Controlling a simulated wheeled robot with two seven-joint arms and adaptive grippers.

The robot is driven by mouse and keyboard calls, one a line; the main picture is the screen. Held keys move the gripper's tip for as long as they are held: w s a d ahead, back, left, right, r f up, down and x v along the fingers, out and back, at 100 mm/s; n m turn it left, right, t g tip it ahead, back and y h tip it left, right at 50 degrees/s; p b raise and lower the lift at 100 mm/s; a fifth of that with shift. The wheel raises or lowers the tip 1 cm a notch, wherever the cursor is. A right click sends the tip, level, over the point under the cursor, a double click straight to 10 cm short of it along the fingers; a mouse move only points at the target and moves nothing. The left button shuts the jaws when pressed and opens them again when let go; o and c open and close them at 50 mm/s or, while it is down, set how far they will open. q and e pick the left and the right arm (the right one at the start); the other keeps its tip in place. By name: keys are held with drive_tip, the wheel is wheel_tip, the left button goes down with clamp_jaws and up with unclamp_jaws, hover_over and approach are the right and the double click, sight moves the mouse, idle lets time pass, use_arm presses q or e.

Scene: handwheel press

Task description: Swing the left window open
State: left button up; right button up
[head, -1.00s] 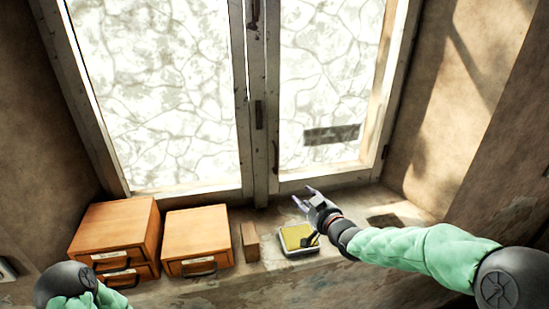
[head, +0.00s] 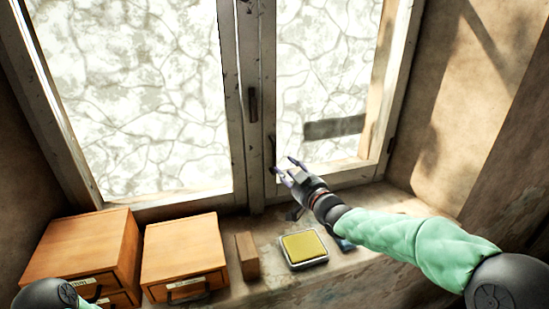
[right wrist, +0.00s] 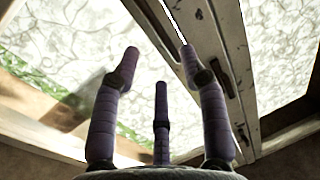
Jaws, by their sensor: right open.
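The left window (head: 140,95) is a large cracked-looking pane in a worn grey-white wooden frame, and it appears closed against the middle post. A dark upright handle (head: 252,105) sits on its right stile. My left gripper is out of frame.
On the sill are wooden drawer boxes (head: 182,246), a small wooden block (head: 246,256) and a yellow pad in a metal case (head: 304,246). A dark object partly hides behind my right forearm. Walls (head: 460,100) close in both sides.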

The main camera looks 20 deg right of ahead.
drive_tip(key=p+x, duration=0.1)
drive_tip(key=x, duration=0.7)
drive_tip(key=shift+w+f, duration=0.15)
drive_tip(key=shift+w, duration=0.05)
clamp_jaws()
